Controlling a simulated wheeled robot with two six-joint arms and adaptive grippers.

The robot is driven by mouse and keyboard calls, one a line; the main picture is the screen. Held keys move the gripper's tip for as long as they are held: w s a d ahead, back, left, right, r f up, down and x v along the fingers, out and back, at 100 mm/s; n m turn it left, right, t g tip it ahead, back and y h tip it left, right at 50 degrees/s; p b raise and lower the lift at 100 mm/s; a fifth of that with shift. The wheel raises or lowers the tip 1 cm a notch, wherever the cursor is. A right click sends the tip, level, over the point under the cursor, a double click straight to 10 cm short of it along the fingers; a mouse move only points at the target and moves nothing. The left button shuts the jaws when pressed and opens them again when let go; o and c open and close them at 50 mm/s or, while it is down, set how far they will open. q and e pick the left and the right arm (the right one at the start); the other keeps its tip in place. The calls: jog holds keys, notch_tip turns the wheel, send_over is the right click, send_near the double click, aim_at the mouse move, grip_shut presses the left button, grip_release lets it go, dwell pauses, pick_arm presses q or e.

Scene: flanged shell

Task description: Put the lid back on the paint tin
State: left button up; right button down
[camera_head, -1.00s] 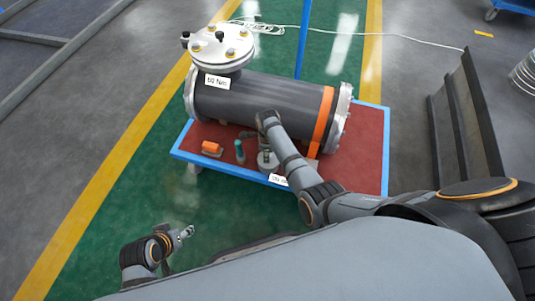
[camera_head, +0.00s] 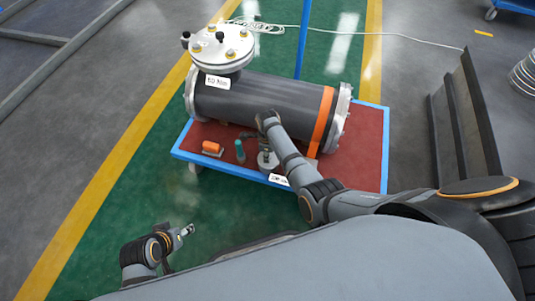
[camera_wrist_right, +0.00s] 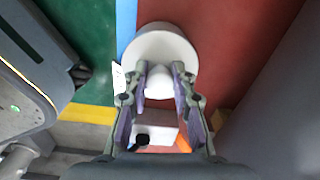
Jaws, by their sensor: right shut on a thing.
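A small grey round tin (camera_head: 266,164) stands on the red cart top near its front edge, partly behind my right arm. My right gripper (camera_head: 262,140) is over it, small and partly hidden in the head view. In the right wrist view my right gripper (camera_wrist_right: 160,82) is shut on the pale knob of a round, whitish lid (camera_wrist_right: 160,42). My left gripper (camera_head: 187,230) is low at the left, away from the cart, too small to judge.
A dark flanged shell (camera_head: 262,98) with an orange band lies across the cart behind the tin. A bolted white flange (camera_head: 220,48) tops it. An orange block (camera_head: 212,148) and a teal bottle (camera_head: 240,150) stand left of the tin. The blue cart edge (camera_head: 215,170) runs close in front.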

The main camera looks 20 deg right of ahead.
jog(key=c, duration=1)
grip_release()
jog(key=o, duration=0.4)
jog(key=shift+o, duration=0.2)
